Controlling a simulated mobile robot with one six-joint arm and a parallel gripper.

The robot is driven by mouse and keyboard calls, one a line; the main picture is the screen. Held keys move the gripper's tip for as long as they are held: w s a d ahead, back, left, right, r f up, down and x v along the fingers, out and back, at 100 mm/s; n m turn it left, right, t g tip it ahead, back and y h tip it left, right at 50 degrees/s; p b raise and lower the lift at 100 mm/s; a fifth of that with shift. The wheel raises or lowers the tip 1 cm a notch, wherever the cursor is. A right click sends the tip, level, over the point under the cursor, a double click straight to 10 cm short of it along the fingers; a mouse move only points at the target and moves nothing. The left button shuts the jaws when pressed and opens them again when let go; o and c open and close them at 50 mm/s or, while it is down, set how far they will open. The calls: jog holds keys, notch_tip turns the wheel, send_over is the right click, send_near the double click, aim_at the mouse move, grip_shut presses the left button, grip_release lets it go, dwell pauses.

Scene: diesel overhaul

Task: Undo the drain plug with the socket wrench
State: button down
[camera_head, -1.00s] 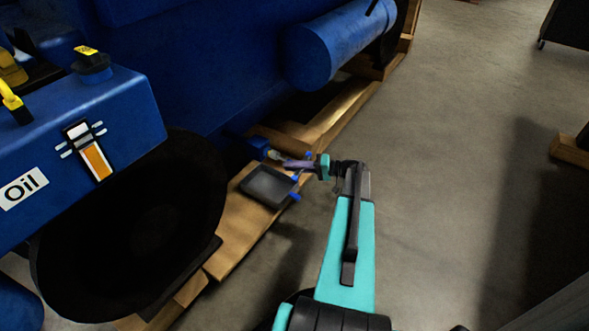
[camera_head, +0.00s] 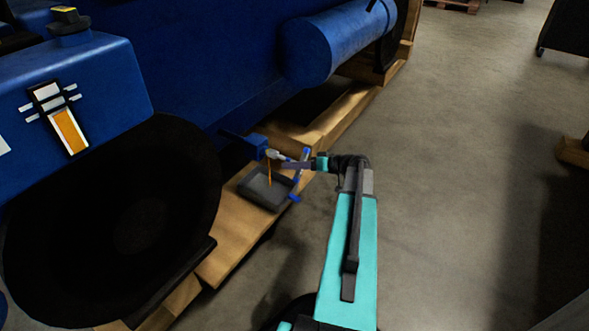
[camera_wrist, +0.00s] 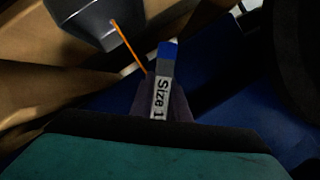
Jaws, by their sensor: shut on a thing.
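My gripper (camera_head: 292,165) reaches in from the right and is shut on the socket wrench. In the wrist view, the wrench (camera_wrist: 160,92) stands between the fingers (camera_wrist: 160,108) with a "Size 1" label and a blue end. In the head view, a pale metal piece (camera_head: 273,154) shows just beyond the fingers, by a blue block (camera_head: 257,143) low on the engine. A thin orange stream (camera_head: 269,172) runs down from there into a dark drain pan (camera_head: 279,203). The drain plug itself cannot be made out.
The pan rests on a wooden pallet (camera_head: 238,233) under the blue engine (camera_head: 200,60). A large black wheel (camera_head: 110,220) stands at left and a blue cylinder (camera_head: 335,50) hangs above right. The concrete floor (camera_head: 460,130) to the right is mostly clear.

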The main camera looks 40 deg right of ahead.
jog(key=shift+n, duration=0.3)
jog(key=shift+f+b, duration=0.15)
jog(key=shift+b, duration=0.55)
jog(key=shift+n+h+b, duration=0.4)
jog(key=shift+n+b, duration=0.1)
jog(key=shift+b, duration=0.2)
jog(key=c, duration=2.4)
grip_release()
jog(key=shift+c, duration=0.2)
grip_shut()
